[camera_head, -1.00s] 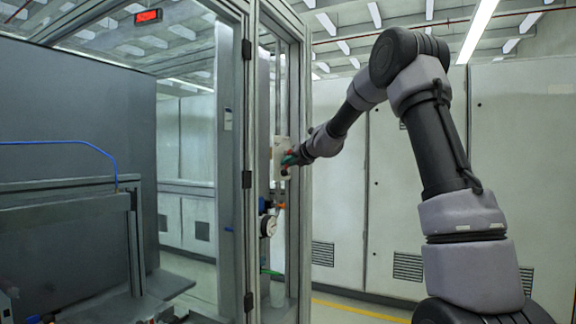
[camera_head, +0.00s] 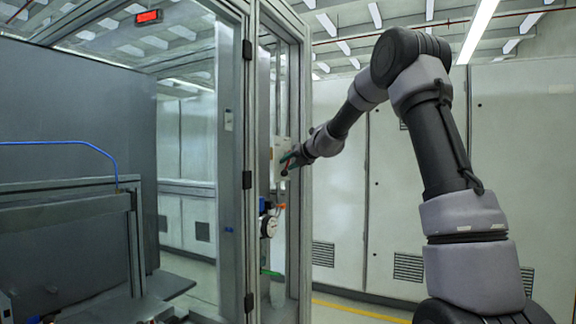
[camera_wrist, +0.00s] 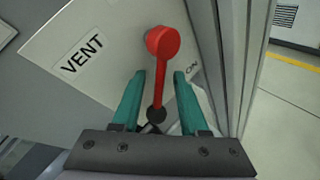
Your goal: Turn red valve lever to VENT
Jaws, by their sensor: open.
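The red valve lever (camera_wrist: 161,85) runs from a round red hub at the top to a dark knob at its lower end in the wrist view. The lever points down in the picture, nearer ON than VENT. My gripper (camera_wrist: 157,77) is open, its two teal fingers on either side of the lever arm, with gaps visible. In the head view my gripper (camera_head: 288,158) is at the plate; the lever is hardly distinguishable there.
A metal frame post (camera_head: 249,190) with glass panels stands left of the valve. A round gauge (camera_head: 268,227) and blue fitting hang below it. Pale cabinets (camera_head: 338,200) line the back. Open floor with a yellow line (camera_wrist: 293,65) shows at right.

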